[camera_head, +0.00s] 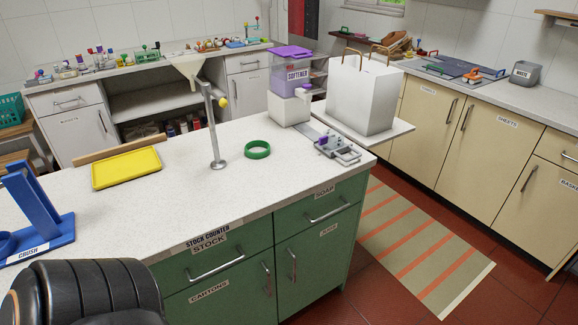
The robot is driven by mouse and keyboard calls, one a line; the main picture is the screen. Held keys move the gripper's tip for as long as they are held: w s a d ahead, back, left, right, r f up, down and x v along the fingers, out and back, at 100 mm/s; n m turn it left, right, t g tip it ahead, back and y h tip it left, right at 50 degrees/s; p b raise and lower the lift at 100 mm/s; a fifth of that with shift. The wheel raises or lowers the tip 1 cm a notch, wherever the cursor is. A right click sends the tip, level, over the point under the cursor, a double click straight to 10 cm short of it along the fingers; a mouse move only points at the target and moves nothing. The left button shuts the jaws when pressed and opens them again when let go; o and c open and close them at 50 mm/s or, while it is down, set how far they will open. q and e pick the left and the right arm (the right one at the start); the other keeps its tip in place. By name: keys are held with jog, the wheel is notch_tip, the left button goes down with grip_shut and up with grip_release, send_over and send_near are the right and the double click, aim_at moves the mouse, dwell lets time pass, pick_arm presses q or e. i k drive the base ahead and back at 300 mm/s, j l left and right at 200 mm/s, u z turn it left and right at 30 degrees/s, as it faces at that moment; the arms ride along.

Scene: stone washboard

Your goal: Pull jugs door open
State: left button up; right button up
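The jugs door (318,265) is the right-hand green door on the front of the stock counter, below the drawer labelled SOAP. Its small white label (329,229) is near the top and hard to read, but seems to say JUGS. A vertical metal handle (293,264) sits at the door's left edge. The door looks shut, flush with the counter front. Neither of my grippers is in view. A dark, rounded part of my own arm shows at the bottom left.
The CARTONS door (218,298) with its own handle (267,279) adjoins on the left. The SOAP drawer (318,207) above is shut. A striped mat (425,248) lies on the red floor to the right. A white bag (360,95) stands beyond the counter's far end.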

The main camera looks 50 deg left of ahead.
aim_at(309, 264)
jog(key=u, duration=1.25)
